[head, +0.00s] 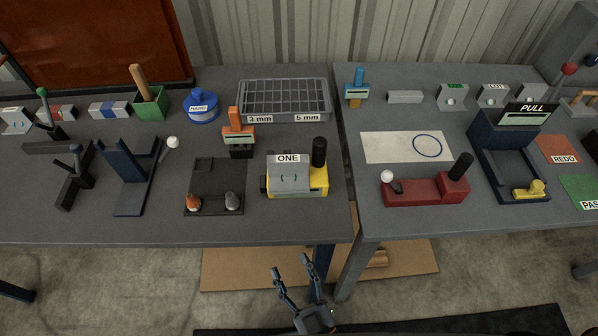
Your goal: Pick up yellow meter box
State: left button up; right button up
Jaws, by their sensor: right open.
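The yellow meter box (318,188) sits near the front edge of the left table. A grey hinged cover marked ONE lies over much of it, and a black cylinder stands at its back right. A small display shows on its front right. My right gripper (291,265) is open and empty, low in the head view, in front of the table edge and below the box in the picture. It is apart from everything. My left gripper is not in view.
A dark plate (215,180) with two small cones lies left of the box. An orange meter (238,137) and a grey grid tray (284,84) stand behind. A gap separates this table from the right one, where a red block (425,190) sits.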

jog(key=w+d+r, duration=0.2)
jog(key=r, duration=0.1)
jog(key=w+d+r+m, duration=0.1)
jog(key=w+d+r, duration=0.1)
jog(key=w+r, duration=0.1)
jog(key=w+d+r+m, duration=0.1)
jog(key=w+r, duration=0.2)
jog(key=r, duration=0.1)
jog(key=shift+w+d+r+g+h, duration=0.15)
jog(key=shift+w+d+g+h, duration=0.15)
jog(key=shift+d+h, duration=0.1)
jog(key=m+g+h, duration=0.1)
jog(key=m+g, duration=0.1)
send_near(324, 147)
jog(key=shift+m, duration=0.3)
jog(key=x, duration=1.2)
jog(key=shift+s, duration=0.1)
jog(key=shift+c, duration=0.4)
grip_shut()
